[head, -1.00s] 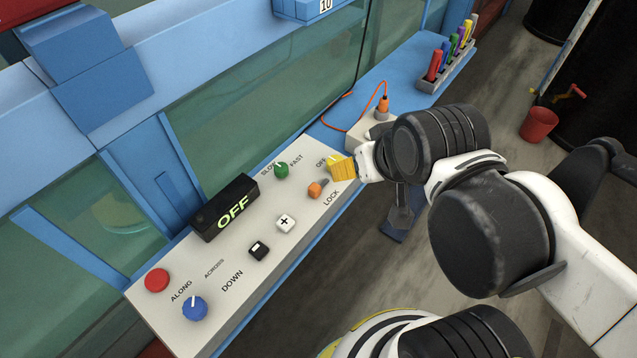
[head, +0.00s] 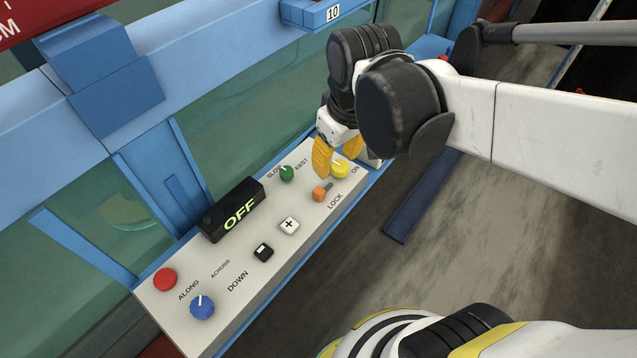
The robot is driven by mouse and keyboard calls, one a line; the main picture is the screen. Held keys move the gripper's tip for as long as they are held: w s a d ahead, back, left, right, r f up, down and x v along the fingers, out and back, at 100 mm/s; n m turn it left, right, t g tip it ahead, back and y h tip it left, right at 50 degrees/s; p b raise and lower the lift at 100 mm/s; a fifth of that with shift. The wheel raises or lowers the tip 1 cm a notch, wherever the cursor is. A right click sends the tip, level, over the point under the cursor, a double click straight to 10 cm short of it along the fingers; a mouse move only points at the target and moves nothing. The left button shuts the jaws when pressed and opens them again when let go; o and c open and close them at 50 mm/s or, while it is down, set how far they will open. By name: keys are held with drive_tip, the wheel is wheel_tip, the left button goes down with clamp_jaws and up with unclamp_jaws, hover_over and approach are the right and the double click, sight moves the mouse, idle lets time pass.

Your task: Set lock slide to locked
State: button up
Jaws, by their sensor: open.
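The lock slide is an orange handle (head: 319,194) on the sloping control panel (head: 215,318), just above the word LOCK. It sits at the lower-left end of a short dark slot, which runs up and to the right. My gripper (head: 337,158) is open, with yellow fingers pointing down over the right end of the panel. One finger shows beside the yellow knob (head: 341,170), above the orange handle in the picture. The other is partly hidden behind my wrist. The fingers look apart from the slide; whether they touch the knob, I cannot tell.
The panel also has a green knob (head: 286,173), a black display reading OFF (head: 232,210), a white plus button (head: 289,226), a black button (head: 263,252), a red button (head: 165,279) and a blue knob (head: 202,306). The glass flume wall (head: 235,120) rises behind.

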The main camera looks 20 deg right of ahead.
sight(319, 191)
drive_tip(key=a+f+n+g+b, duration=0.1)
drive_tip(key=f, duration=0.3)
drive_tip(key=w+f+b, duration=0.1)
drive_tip(key=f, duration=0.3)
drive_tip(key=w+a+f+n+g+b, duration=0.1)
drive_tip(key=f, duration=0.4)
drive_tip(key=shift+w+a+n+g, duration=0.2)
drive_tip(key=shift+a+n+g, duration=0.1)
drive_tip(key=shift+a, duration=0.05)
clamp_jaws()
